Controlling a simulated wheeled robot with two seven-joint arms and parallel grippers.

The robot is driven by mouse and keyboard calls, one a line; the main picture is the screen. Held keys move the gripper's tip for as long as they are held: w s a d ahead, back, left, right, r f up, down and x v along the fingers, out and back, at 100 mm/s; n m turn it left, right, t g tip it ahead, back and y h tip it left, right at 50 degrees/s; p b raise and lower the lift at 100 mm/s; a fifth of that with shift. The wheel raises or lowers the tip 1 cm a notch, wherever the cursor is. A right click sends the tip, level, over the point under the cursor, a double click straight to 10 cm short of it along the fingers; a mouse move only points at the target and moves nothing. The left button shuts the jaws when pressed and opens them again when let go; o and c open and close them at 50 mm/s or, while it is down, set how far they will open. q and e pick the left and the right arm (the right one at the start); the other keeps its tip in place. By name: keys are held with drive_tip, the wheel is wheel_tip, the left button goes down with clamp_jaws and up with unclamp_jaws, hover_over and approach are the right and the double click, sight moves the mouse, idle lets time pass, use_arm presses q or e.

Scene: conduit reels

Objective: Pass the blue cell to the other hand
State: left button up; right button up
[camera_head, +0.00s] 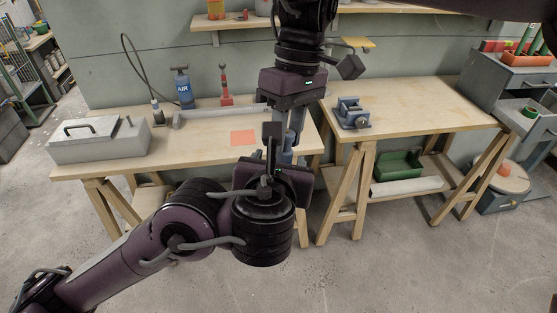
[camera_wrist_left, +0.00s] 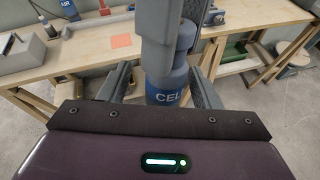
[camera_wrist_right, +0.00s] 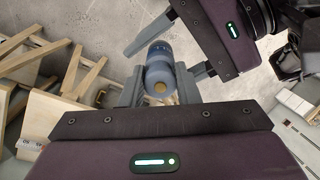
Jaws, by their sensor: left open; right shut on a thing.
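The blue cell (camera_wrist_left: 165,84) is a blue-grey cylinder with white lettering on its lower part. My right gripper (camera_wrist_right: 159,80) is shut on it, one finger on each side, and holds it in the air. The cell's end with a tan spot shows in the right wrist view (camera_wrist_right: 160,70). My left gripper (camera_wrist_left: 160,92) is open, with one finger on either side of the cell's lower part; gaps seem to show beside it. In the head view the cell (camera_head: 288,140) is largely hidden behind the left gripper (camera_head: 278,150).
Behind are two wooden workbenches. The left one (camera_head: 190,145) carries a grey toolbox (camera_head: 98,141), a blue air bottle (camera_head: 183,88), a red tool (camera_head: 225,86) and an orange square (camera_head: 242,138). The right one holds a blue-grey vise (camera_head: 352,112). Open floor lies in front.

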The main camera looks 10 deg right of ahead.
use_arm(q)
drive_tip(key=shift+c, duration=0.2)
drive_tip(key=c, duration=1)
drive_tip(key=shift+c, duration=0.4)
use_arm(e)
drive_tip(key=o, duration=1)
